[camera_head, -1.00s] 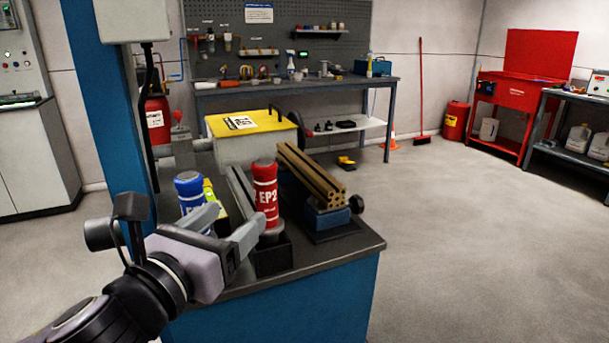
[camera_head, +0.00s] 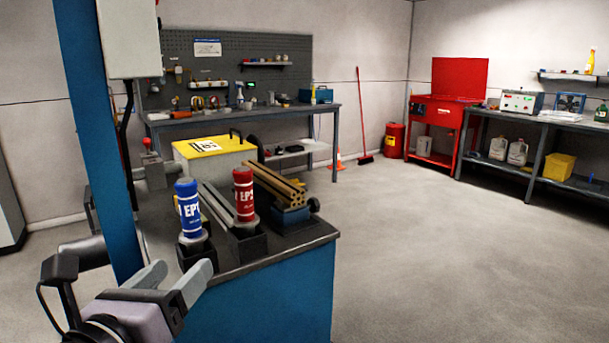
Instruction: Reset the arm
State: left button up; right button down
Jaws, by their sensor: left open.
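My left gripper (camera_head: 174,279) is at the lower left, in front of the near edge of the workbench (camera_head: 285,262). Its two grey fingers are apart with nothing between them. A blue EP cartridge (camera_head: 189,210) stands upright in a black holder just beyond the fingers, apart from them. A red EP cartridge (camera_head: 244,195) stands upright in the holder beside it, to the right. My right gripper is not in view.
A blue post (camera_head: 104,140) rises close beside my left arm. A yellow-lidded box (camera_head: 212,147) and brown slotted bars (camera_head: 275,183) sit on the bench. A red parts washer (camera_head: 440,110) stands at the back. The floor (camera_head: 450,250) on the right is clear.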

pick_arm(q)
notch_tip(320, 180, down, 16)
jog(key=n+g+p, duration=0.4)
jog(key=n, duration=1.2)
jog(key=s+a+f+n+g+y+p, duration=0.1)
jog(key=s+a+f+n+g+p, duration=0.1)
jog(key=s+f+n, duration=1.2)
notch_tip(320, 180, down, 2)
jog(key=a+n, duration=0.1)
jog(key=n, duration=0.2)
jog(key=shift+s+n+g+p, duration=0.2)
jog(key=shift+n+g+p, duration=0.1)
jog(key=shift+n+p, duration=0.1)
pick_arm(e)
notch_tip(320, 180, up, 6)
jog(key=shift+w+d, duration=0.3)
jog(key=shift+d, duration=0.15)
pick_arm(q)
jog(key=shift+a, duration=0.1)
